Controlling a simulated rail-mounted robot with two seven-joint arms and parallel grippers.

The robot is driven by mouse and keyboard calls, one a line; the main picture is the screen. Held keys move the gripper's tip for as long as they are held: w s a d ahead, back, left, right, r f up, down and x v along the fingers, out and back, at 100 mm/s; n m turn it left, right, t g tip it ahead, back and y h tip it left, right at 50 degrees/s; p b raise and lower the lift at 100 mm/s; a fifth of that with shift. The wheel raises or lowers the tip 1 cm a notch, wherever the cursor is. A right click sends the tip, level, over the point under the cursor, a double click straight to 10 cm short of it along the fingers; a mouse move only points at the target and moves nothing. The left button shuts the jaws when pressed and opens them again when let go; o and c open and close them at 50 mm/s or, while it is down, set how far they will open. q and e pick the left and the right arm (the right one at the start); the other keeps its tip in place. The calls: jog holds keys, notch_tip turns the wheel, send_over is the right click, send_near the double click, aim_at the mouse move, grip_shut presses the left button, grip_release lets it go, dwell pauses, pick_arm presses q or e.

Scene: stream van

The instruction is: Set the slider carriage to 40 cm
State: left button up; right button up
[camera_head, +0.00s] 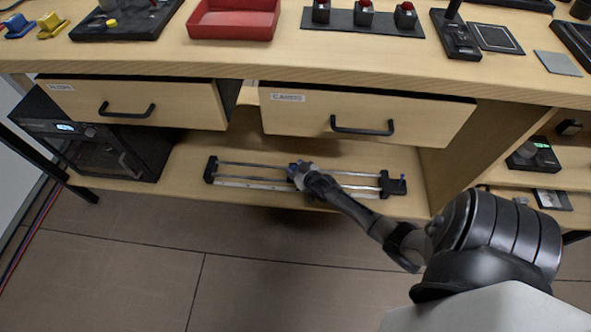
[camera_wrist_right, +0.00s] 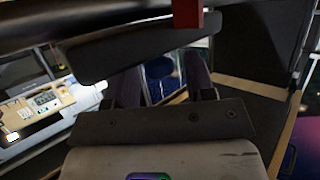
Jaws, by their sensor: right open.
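The slider (camera_head: 246,184) lies on the lower shelf under the drawers, with two silver rails, a pale scale strip along its front and black end blocks. My right gripper (camera_head: 302,176) is over the rails near their middle, coming in from the right. The carriage is not clearly seen; the gripper covers that part of the rails. The scale marks are too small to read. In the right wrist view my right gripper (camera_wrist_right: 162,82) has its two dark fingers apart, with a bluish, unclear patch between them. I cannot tell if they touch anything. My left gripper is out of view.
Two closely spaced drawers (camera_head: 367,117) with black handles hang above the slider, slightly pulled out. A black oven-like box (camera_head: 95,145) stands left on the shelf. A wooden side panel (camera_head: 483,138) bounds it on the right. A red tray (camera_head: 234,20) sits on the tabletop.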

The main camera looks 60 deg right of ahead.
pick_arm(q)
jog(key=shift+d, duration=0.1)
pick_arm(e)
jog(key=shift+c, duration=0.5)
jog(key=shift+c, duration=1.4)
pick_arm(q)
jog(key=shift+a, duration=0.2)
pick_arm(e)
grip_shut()
